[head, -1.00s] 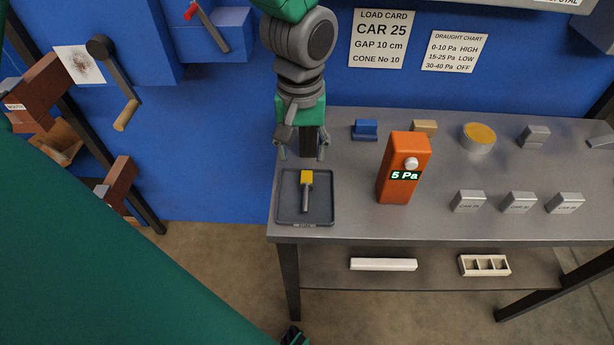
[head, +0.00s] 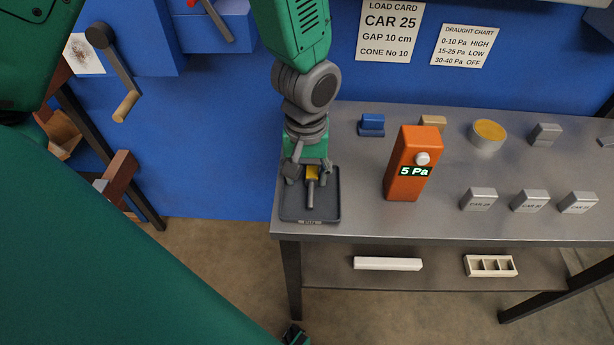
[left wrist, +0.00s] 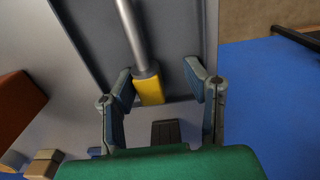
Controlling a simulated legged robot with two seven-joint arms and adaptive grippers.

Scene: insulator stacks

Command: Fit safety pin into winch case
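The safety pin, with a yellow block head (head: 312,173) and a grey round shaft, lies in a dark shallow tray (head: 326,211) at the table's left end. My left gripper (head: 307,173) is low over the tray at the pin's head. In the left wrist view, its open fingers (left wrist: 160,81) stand either side of the yellow head (left wrist: 149,87); the left finger is close to it, the right one has a clear gap. The blue case at the top (head: 215,28), with a red-ended lever, may be the winch case. My right gripper is not identifiable.
An orange gauge (head: 407,165) reading 5 Pa stands right of the tray. The table's front edge is near the tray.

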